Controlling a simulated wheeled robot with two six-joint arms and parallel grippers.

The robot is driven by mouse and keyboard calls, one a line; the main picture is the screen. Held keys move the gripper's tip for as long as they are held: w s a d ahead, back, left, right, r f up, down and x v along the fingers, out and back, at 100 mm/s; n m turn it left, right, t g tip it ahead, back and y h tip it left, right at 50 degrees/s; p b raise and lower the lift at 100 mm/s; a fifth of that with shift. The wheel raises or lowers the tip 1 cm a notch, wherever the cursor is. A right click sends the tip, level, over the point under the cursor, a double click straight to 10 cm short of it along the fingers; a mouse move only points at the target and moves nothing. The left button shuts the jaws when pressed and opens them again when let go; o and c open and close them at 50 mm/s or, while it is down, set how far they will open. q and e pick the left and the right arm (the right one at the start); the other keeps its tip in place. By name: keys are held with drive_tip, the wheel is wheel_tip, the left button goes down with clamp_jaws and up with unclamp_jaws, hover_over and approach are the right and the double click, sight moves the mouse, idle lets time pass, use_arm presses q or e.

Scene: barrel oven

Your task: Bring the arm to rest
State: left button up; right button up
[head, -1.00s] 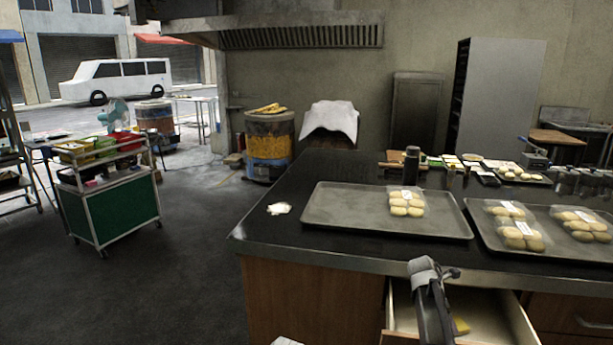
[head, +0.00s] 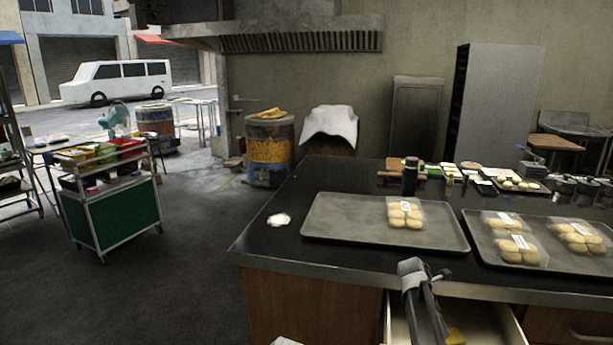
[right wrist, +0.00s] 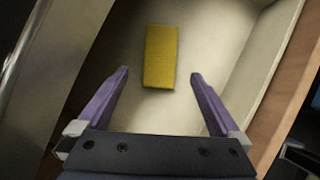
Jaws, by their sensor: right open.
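My right gripper (right wrist: 160,72) is open and empty in the right wrist view, with its two purple fingers spread. It points down into an open drawer (head: 489,321). A yellow block (right wrist: 160,57) lies on the pale drawer floor beyond the fingertips, touched by neither finger. It also shows in the head view (head: 455,336), partly hidden. My right arm covers part of the drawer in the head view.
Above the drawer, a dark counter (head: 270,255) holds two metal trays (head: 340,225) (head: 482,232) with packs of buns (head: 405,212). A dark bottle (head: 410,176) stands behind. A green cart (head: 118,215) is at left. The floor (head: 175,285) between cart and counter is clear.

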drive_tip(key=b+x, duration=0.7)
drive_tip(key=x, duration=0.2)
drive_tip(key=shift+f, duration=0.15)
drive_tip(key=shift+a+r+p, duration=0.1)
drive_tip(key=shift+r+p, duration=0.75)
drive_tip(key=shift+r, duration=0.1)
drive_tip(key=a, duration=0.2)
drive_tip(key=s+a, duration=0.1)
drive_tip(key=a, duration=0.4)
drive_tip(key=shift+s+a+f, duration=0.1)
drive_tip(key=shift+s+a, duration=0.05)
drive_tip(key=shift+a, duration=0.1)
wheel_tip(320, 180, up, 12)
drive_tip(key=p, duration=1.2)
drive_tip(key=shift+a, duration=0.2)
